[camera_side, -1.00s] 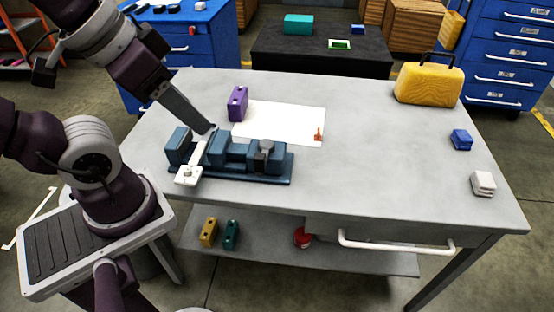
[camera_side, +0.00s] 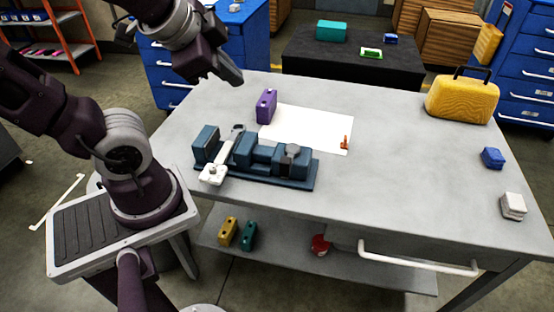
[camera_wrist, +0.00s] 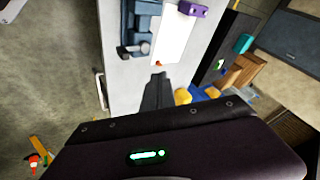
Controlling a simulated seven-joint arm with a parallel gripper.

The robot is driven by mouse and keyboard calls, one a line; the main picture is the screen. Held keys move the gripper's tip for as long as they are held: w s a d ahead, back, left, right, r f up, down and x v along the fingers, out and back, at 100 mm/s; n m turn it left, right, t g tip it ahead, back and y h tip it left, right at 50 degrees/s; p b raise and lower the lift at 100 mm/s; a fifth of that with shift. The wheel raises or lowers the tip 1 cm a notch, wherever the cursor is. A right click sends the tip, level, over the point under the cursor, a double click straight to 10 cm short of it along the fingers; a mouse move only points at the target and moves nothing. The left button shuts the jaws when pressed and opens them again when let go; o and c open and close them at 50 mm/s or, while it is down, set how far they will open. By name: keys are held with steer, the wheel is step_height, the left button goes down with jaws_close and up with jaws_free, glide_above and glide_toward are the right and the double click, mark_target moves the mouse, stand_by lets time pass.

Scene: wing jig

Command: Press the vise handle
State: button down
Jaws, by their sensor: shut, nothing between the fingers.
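The blue vise (camera_side: 262,160) is on the grey table, left of centre in the side view. A light grey-and-white part (camera_side: 216,168), perhaps its handle, lies across its left end, with a white block at the near end. The vise also shows at the top of the wrist view (camera_wrist: 138,30). My gripper (camera_side: 238,80) is shut and empty, raised above the far left part of the table, beyond the vise and clear of it. In the wrist view my dark fingers (camera_wrist: 158,80) point toward the table.
A purple block (camera_side: 266,105) stands beside a white sheet (camera_side: 312,128) behind the vise. A small orange piece (camera_side: 344,143) is at the sheet's right edge. A yellow case (camera_side: 462,100), a blue block (camera_side: 493,158) and a white block (camera_side: 513,206) are at right. The table's middle right is clear.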

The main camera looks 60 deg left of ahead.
steer(key=w+a+m+t+h, duration=0.1)
steer(key=w+a+m+t, duration=0.1)
steer(key=w+m, duration=0.6)
steer(key=w+a+m+t, duration=0.2)
steer(key=w+m, duration=0.2)
steer(key=m, duration=0.9)
steer(key=s+f+m+g+h, duration=0.4)
steer(key=s+f+m+g, duration=0.5)
steer(key=m, duration=1)
step_height(320, 180, down, 4)
steer(key=shift+s+r, duration=0.2)
steer(key=shift+s, duration=0.1)
steer(key=w+d+f, duration=0.2)
steer(key=f, duration=0.2)
steer(key=w+d+f, duration=0.2)
steer(key=f, duration=0.3)
steer(key=shift+w+d+f, duration=0.3)
